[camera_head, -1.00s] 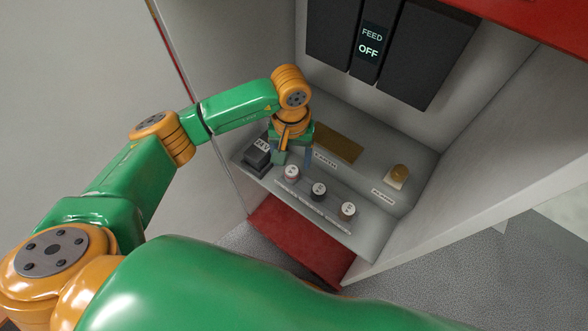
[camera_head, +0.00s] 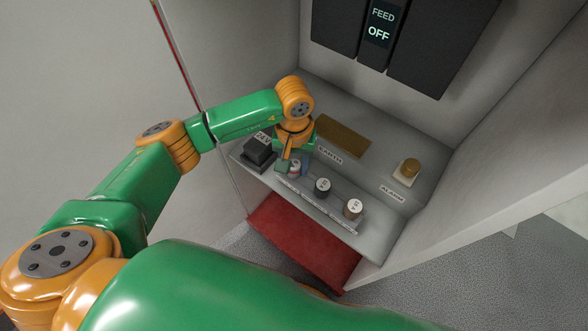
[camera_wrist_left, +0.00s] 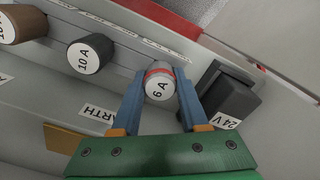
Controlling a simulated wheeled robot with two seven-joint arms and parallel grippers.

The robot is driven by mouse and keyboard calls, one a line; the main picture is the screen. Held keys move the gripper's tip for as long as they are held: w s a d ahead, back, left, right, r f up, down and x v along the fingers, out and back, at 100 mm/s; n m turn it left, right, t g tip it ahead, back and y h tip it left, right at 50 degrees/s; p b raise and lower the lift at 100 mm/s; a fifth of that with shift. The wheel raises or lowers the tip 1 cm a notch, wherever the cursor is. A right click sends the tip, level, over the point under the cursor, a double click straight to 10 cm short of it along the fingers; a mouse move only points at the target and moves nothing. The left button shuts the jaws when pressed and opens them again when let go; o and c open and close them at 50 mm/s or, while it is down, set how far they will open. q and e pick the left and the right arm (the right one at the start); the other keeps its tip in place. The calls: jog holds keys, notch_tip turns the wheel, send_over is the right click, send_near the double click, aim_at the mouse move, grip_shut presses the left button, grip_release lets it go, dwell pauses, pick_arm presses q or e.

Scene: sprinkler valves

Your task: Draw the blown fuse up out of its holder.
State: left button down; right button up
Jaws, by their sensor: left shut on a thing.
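The fuse marked 6 A (camera_wrist_left: 159,84) has a pale cap with a red band near its top. It is at the end of the fuse row beside the black 24 V block (camera_wrist_left: 228,98). My left gripper (camera_wrist_left: 160,96) has its two blue fingers on either side of this cap, shut on it. In the head view the left gripper (camera_head: 294,167) points down at the fuse row and partly hides that fuse. I cannot tell whether the fuse is raised in its holder. My right gripper is not in view.
A dark 10 A fuse (camera_wrist_left: 90,54) and a brown fuse (camera_wrist_left: 22,24) continue the row. Behind are the brass earth bar (camera_head: 342,135) and the alarm knob (camera_head: 406,168). A panel display (camera_head: 380,25) reads FEED OFF. Cabinet walls enclose the shelf.

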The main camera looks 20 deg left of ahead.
aim_at(294, 164)
pick_arm(q)
jog(key=shift+r, duration=0.1)
jog(key=shift+r+p, duration=0.6)
jog(key=shift+r, duration=0.3)
jog(key=shift+r+p, duration=1.95)
jog(key=shift+r, duration=1.3)
